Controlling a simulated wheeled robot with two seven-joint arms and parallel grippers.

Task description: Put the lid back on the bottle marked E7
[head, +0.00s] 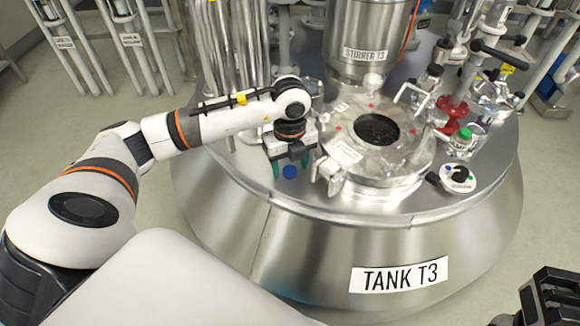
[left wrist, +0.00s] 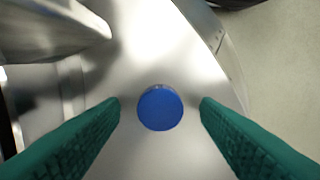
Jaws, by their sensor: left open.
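A round blue lid (head: 289,171) lies on the shiny top of the tank, near its front left edge. In the left wrist view the lid (left wrist: 160,108) sits centred between two green fingers. My left gripper (head: 290,164) points down over the lid, open, with a gap on each side of it. A small bottle with a green cap (head: 461,142) stands at the right of the tank top; its label is too small to read. I cannot make out an E7 marking anywhere. My right gripper (head: 550,295) is partly in view at the bottom right corner.
A round open hatch (head: 378,130) with clamps stands right of my left gripper. The stirrer housing (head: 355,45) rises behind it. A dark-knobbed round control (head: 458,177) and a red valve (head: 458,110) are at the right. The front rim of the tank top is mostly clear.

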